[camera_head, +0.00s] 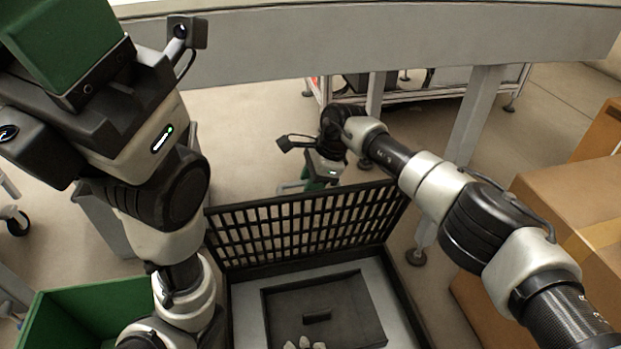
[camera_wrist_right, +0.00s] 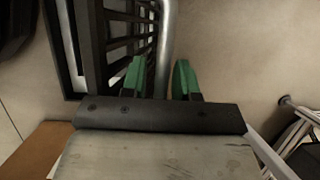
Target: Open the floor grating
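The floor grating (camera_head: 300,230) is a black lattice panel. My right gripper (camera_head: 322,178) is just beyond the grating's upper edge, pointing down. In the right wrist view its green fingers (camera_wrist_right: 158,78) are apart, beside the grating (camera_wrist_right: 120,35), with a grey bar (camera_wrist_right: 166,40) running between them or behind them; contact is unclear.
A dark recess (camera_head: 345,295) with a small block (camera_head: 317,317) lies inside the pit. A green bin (camera_head: 75,320) stands at lower left, and cardboard boxes (camera_head: 570,205) at right.

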